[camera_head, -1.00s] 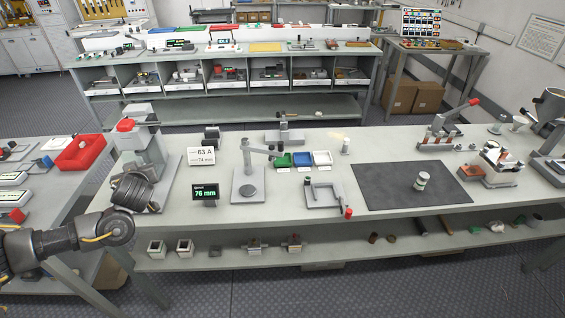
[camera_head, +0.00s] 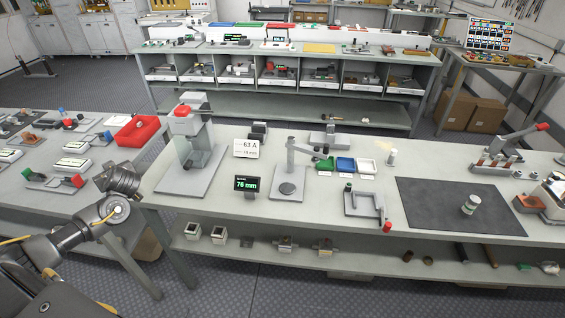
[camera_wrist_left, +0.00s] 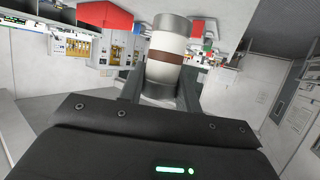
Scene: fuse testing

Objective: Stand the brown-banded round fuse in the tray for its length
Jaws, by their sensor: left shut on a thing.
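The brown-banded round fuse (camera_wrist_left: 165,57) is white with grey metal ends. In the left wrist view it sits between the two fingers of my left gripper (camera_wrist_left: 160,92), which is shut on it. In the head view my left arm ends at the left, beside the main bench's left edge; the fingers and fuse are hidden there. Three small trays stand together mid-bench: a green tray (camera_head: 324,164), a blue tray (camera_head: 346,164) and a white tray (camera_head: 366,166). Their labels are too small to read. My right gripper is not in view.
A display (camera_head: 247,184) reads 76 mm; a card (camera_head: 248,148) shows 63 A and what looks like 74 mm. A grey press (camera_head: 187,135), a post stand (camera_head: 290,170) and a clamp frame (camera_head: 366,204) stand on the bench. A green-banded fuse (camera_head: 469,204) stands on the dark mat (camera_head: 430,200).

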